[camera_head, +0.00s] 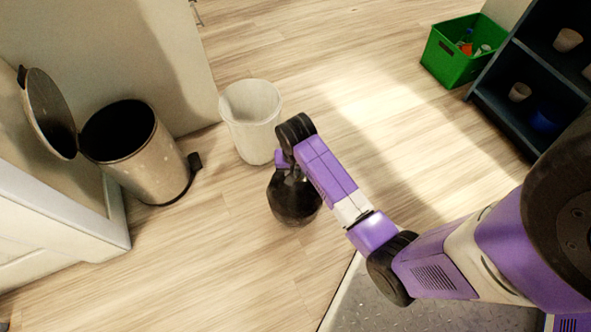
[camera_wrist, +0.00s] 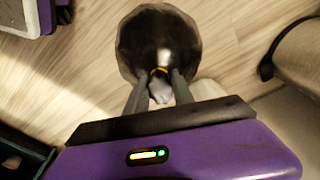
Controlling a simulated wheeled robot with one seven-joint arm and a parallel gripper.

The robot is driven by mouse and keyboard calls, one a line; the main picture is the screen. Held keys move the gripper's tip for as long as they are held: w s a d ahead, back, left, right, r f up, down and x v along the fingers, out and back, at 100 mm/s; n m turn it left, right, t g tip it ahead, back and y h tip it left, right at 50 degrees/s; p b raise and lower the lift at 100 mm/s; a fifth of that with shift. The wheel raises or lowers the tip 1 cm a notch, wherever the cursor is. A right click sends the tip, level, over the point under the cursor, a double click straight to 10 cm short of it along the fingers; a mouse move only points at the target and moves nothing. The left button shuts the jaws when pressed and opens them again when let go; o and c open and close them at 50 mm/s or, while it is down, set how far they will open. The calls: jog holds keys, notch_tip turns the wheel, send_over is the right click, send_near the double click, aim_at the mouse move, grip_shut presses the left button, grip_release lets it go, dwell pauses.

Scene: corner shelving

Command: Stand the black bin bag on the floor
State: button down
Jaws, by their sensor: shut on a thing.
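The black bin bag (camera_head: 293,200) is a dark, shiny, rounded bag below the end of my arm in the head view. The wrist view shows the bag (camera_wrist: 150,40) in front of my gripper (camera_wrist: 159,85), with a yellow tie at its neck. My gripper's two fingers are shut on the bag's neck. In the head view the arm hides the fingertips. I cannot tell whether the bag's bottom touches the wooden floor (camera_head: 230,270) or hangs just above it.
A white bin (camera_head: 252,125) stands just behind the bag. A pedal bin (camera_head: 150,170) with its lid open stands at left by a white cabinet (camera_head: 60,230). A green crate (camera_head: 455,60) and dark shelving (camera_head: 500,75) are at upper right. Floor left of the bag is clear.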

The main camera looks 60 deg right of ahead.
aim_at(295, 192)
jog(key=shift+w+f+b, duration=0.1)
jog(key=shift+f+b, duration=0.45)
jog(key=shift+f, duration=1.05)
jog(key=c, duration=1.1)
grip_release()
jog(key=shift+f, duration=0.1)
